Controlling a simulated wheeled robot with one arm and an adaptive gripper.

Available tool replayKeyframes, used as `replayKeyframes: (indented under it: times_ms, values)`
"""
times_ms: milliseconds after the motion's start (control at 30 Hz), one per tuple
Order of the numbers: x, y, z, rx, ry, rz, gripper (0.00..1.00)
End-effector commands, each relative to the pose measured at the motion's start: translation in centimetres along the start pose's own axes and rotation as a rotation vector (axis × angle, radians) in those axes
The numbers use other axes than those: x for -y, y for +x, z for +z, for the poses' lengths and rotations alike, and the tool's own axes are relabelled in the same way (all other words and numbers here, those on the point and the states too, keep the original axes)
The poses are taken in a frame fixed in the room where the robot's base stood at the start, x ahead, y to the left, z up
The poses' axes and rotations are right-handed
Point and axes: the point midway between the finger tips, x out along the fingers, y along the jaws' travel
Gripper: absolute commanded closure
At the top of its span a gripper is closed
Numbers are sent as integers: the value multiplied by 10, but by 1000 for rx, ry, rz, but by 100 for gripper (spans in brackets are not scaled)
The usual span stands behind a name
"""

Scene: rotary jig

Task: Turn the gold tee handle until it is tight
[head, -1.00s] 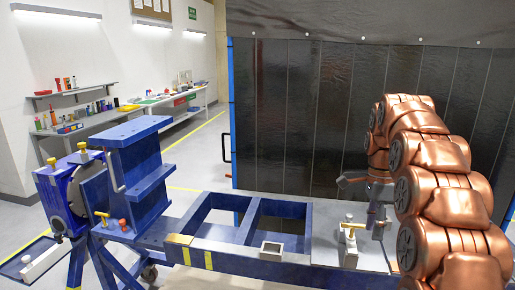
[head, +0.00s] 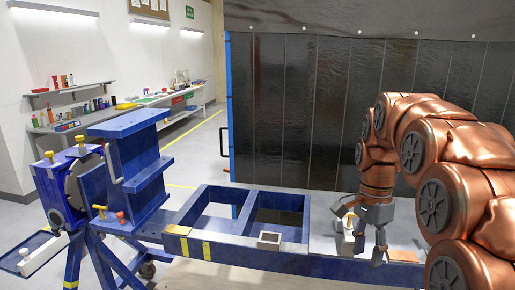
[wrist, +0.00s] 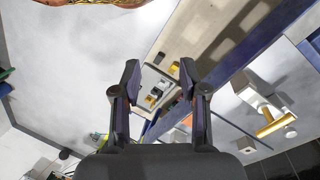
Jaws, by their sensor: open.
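A gold tee handle (head: 349,214) stands on a pale block (head: 348,240) on the right part of the blue frame, partly behind my gripper. In the wrist view a gold tee handle (wrist: 272,125) on a grey block lies right of the fingers, outside them. My gripper (head: 361,233) points down beside the handle in the head view, with its fingers apart. In the wrist view my gripper (wrist: 158,76) has nothing between its fingers. Another gold tee handle (head: 99,210) is at the left end, by the blue upright bracket. I cannot see how tight any handle is.
A blue bracket (head: 135,165) with gold knobs rises at the left. A dark panel wall (head: 290,120) stands close behind.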

Motion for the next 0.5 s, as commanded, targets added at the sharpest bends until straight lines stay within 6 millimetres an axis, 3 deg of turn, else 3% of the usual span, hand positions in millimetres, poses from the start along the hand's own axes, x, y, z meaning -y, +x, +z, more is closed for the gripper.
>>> replayKeyframes:
  times_ms: [500]
  values:
    - [-89,88,76,-16,-568,-5,57]
